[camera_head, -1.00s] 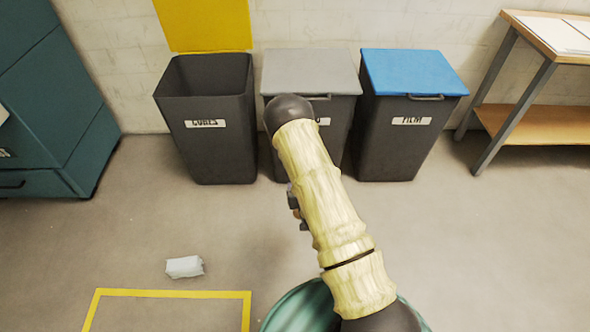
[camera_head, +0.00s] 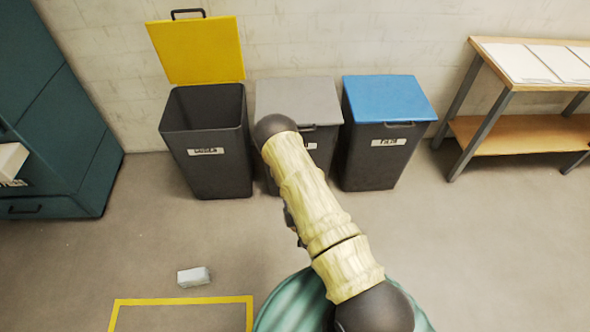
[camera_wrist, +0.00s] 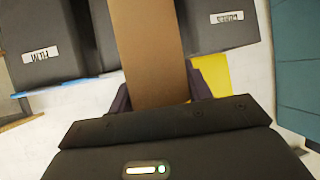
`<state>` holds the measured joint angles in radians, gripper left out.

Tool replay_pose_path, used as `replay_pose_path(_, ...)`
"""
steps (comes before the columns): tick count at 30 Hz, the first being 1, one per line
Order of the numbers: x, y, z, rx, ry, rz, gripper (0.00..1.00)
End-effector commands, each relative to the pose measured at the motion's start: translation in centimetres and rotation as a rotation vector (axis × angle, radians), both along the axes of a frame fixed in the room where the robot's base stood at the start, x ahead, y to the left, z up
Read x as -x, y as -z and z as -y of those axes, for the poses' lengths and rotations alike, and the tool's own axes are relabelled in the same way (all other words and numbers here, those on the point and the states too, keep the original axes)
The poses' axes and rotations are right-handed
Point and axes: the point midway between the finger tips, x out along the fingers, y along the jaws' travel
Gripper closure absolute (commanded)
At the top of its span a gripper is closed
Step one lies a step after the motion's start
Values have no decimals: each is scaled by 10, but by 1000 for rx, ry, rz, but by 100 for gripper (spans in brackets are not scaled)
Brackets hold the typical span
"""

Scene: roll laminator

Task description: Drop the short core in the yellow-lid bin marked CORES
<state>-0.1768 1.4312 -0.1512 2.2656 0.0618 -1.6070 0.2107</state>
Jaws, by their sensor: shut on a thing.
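The short core (camera_wrist: 150,45) is a brown cardboard piece in the wrist view, pointing up the picture. My gripper (camera_wrist: 158,95) is shut on it, with a dark finger on each side. The core is hidden in the head view. The CORES bin (camera_head: 208,165) is dark grey and stands at the left of the row of bins. Its yellow lid (camera_head: 198,50) is raised against the wall and its mouth is open. In the wrist view, which is inverted, the CORES bin (camera_wrist: 232,30) is right of the core and part of the yellow lid (camera_wrist: 214,75) shows beside the gripper.
A grey-lid bin (camera_head: 297,100) and the blue-lid FILM bin (camera_head: 388,98) stand shut to the right. A teal cabinet (camera_head: 60,130) is at left, a workbench (camera_head: 500,78) at right. A small white block (camera_head: 193,277) lies on the floor before the bins.

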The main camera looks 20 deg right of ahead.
Motion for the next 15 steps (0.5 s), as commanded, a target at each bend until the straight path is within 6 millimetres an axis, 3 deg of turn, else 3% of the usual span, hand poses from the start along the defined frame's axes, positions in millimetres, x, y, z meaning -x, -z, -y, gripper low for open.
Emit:
replay_pose_path(1, 4, -20, 0, 0, 0, -3, 88)
replay_pose_path(6, 16, -48, 1, 2, 1, -3, 88)
replay_pose_path(10, 24, -65, 1, 3, 1, -3, 88)
replay_pose_path(15, 29, -72, 1, 3, 1, -1, 88)
